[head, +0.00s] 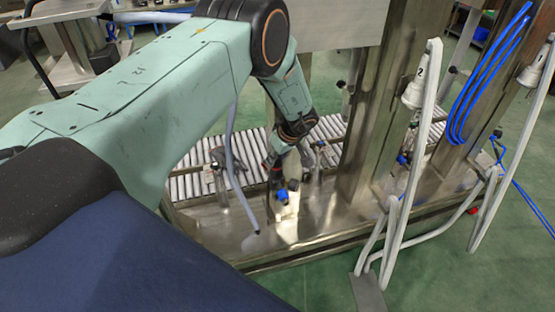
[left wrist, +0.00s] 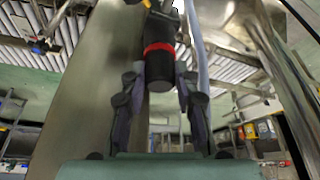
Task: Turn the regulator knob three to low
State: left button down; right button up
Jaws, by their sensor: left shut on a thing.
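My left gripper (head: 280,166) is down among the fittings at the metal frame beside the roller conveyor; its fingers are small and partly hidden by my wrist in the head view. In the left wrist view my left gripper (left wrist: 160,84) has its two fingers on either side of a black cylindrical regulator knob (left wrist: 161,72) with a red band, and is shut on it. No number or low mark is readable on the knob, so its setting cannot be told. A blue fitting (head: 283,196) sits just below the gripper. My right gripper is not in view.
The roller conveyor (head: 190,184) runs behind the fittings. A steel post (head: 368,130) stands right of my gripper. White lances marked 2 (head: 413,92) and 1 (head: 533,72) and blue hoses (head: 462,110) are further right. A grey hose (head: 234,165) hangs close left. Green floor is free in front.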

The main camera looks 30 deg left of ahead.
pick_arm(q)
jog(key=shift+a, duration=0.1)
jog(key=c, duration=1)
grip_release()
